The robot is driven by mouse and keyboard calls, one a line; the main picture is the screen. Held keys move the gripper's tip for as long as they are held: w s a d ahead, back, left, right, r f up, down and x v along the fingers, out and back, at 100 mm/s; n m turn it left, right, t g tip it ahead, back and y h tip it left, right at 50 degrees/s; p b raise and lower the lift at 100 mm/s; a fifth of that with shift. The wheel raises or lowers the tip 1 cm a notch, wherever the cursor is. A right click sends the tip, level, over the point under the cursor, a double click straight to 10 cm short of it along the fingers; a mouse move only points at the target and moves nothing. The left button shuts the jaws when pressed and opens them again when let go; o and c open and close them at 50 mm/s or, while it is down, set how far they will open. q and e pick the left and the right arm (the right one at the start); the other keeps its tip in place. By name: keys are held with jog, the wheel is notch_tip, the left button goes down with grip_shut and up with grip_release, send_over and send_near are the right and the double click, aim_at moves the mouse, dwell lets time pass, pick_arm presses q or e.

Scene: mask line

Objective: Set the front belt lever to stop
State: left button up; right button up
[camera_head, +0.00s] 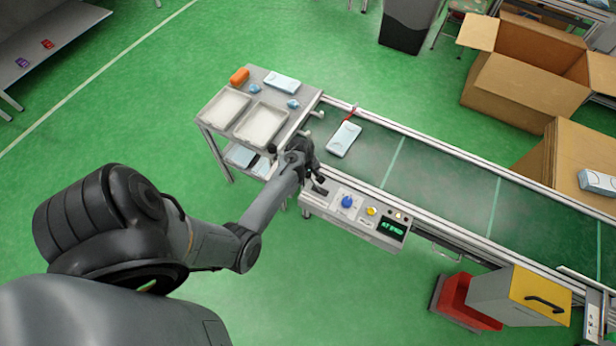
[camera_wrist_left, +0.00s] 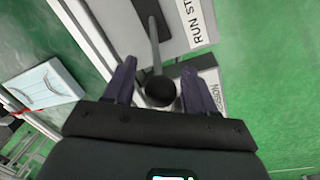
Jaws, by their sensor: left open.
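The front belt lever (camera_wrist_left: 155,40) shows in the left wrist view as a grey rod with a black ball knob (camera_wrist_left: 160,90), rising from a dark slot (camera_wrist_left: 151,14). Beside the slot is a white label (camera_wrist_left: 200,20) reading "RUN ST", cut off by the frame edge. My left gripper (camera_wrist_left: 158,68) is open, with one finger on each side of the knob; I cannot tell whether they touch it. In the head view my left gripper (camera_head: 308,165) is over the left end of the control panel (camera_head: 340,219) and hides most of the lever. My right gripper is out of view.
The panel carries a blue knob (camera_head: 347,202), a yellow button (camera_head: 371,211) and a green-lit display (camera_head: 391,228). Behind it runs the conveyor belt (camera_head: 440,178) with a pale blue mask pack (camera_head: 344,139). A trolley with grey trays (camera_head: 224,108) stands left of the belt's end.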

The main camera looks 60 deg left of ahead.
pick_arm(q)
jog(key=shift+f, duration=0.1)
jog(key=shift+c, duration=0.2)
grip_shut()
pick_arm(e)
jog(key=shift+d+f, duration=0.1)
